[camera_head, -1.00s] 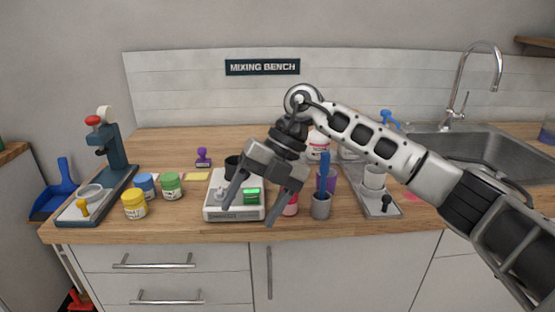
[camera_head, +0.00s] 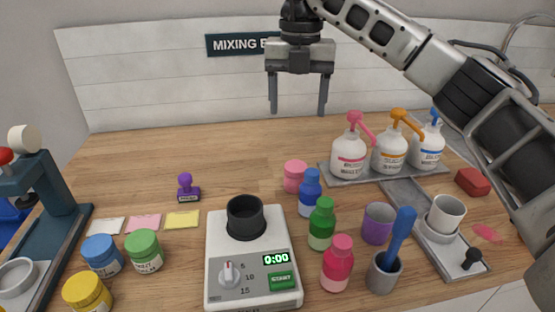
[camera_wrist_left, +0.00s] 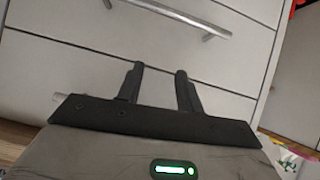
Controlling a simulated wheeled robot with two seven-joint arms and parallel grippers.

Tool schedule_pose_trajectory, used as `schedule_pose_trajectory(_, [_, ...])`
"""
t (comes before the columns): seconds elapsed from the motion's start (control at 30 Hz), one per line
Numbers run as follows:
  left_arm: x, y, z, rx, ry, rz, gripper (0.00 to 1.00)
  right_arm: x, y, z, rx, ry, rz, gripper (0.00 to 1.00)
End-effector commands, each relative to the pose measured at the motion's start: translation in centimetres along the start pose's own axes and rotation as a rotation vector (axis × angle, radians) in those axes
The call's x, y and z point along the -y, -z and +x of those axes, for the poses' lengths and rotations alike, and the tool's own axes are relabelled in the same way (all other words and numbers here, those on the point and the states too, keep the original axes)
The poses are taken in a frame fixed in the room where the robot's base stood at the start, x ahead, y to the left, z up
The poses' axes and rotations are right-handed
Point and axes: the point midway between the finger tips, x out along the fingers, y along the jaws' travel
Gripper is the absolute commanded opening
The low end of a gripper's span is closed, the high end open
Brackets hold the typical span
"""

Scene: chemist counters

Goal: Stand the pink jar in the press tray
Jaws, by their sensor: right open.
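The pink jar (camera_head: 295,176) stands upright on the bench, behind the blue bottle. The press (camera_head: 45,190) is at the left edge, partly cut off, with a round grey tray (camera_head: 17,278) on its base; no jar shows in it. My right gripper (camera_head: 298,112) is open and empty, pointing down above the back of the bench, apart from the jar. My left gripper (camera_wrist_left: 157,88) shows only in the left wrist view, fingers apart with nothing between them, in front of white drawers.
Blue, green and yellow jars (camera_head: 87,292) stand beside the press. A scale-like machine (camera_head: 253,270) with a dark cup is in the middle. Bottles, a purple cup (camera_head: 378,223) and a grey cup (camera_head: 384,272) crowd its right. Pump bottles (camera_head: 349,157) stand behind.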

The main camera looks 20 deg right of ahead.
Motion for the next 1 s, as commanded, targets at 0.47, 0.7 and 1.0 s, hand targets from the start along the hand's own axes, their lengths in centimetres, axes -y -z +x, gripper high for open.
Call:
schedule_pose_trajectory(0.47, [-0.2,-1.0,-0.3,0.018,-0.005,-0.011,0.36,0.3,0.0,8.6,-0.001,0.007,0.005,0.67])
schedule_pose_trajectory(0.7, [-0.2,-0.8,-0.2,0.015,-0.004,-0.008,0.36,0.2,0.0,10.6,0.002,0.005,0.004,0.67])
schedule_pose_trajectory(1.0, [-0.1,-0.8,-0.3,0.026,0.0,-0.001,0.36,0.0,0.5,14.5,0.0,0.006,0.004,0.67])
